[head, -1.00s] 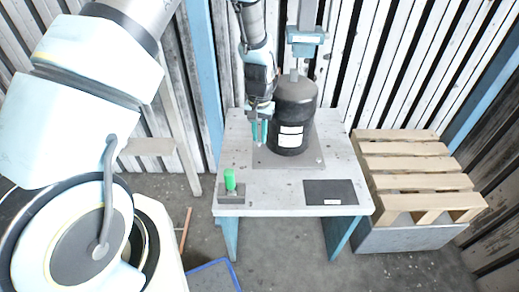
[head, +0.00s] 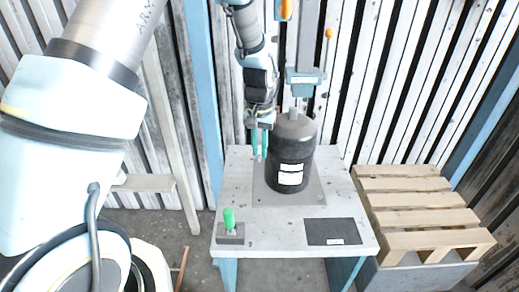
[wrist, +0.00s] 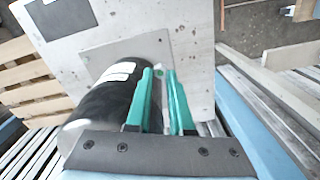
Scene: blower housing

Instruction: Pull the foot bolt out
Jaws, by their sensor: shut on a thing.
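The blower housing (head: 290,155) is a dark upright cylinder with white labels, standing on a grey base plate (head: 262,197) on the table. My gripper (head: 259,153) points down at the housing's left side, above the plate. In the wrist view its green fingers (wrist: 166,95) are closed on a slim grey piece, the foot bolt (wrist: 160,92), mostly hidden between them. The housing (wrist: 98,112) lies close beside the fingers in that view. I cannot tell from the views how far the bolt's lower end is from the plate.
A green-handled item (head: 229,217) stands in a grey block at the table's front left. A dark mat (head: 330,231) lies at the front right of the table (head: 275,228). A wooden pallet (head: 420,215) stands to the right. A post and bracket rise behind the housing.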

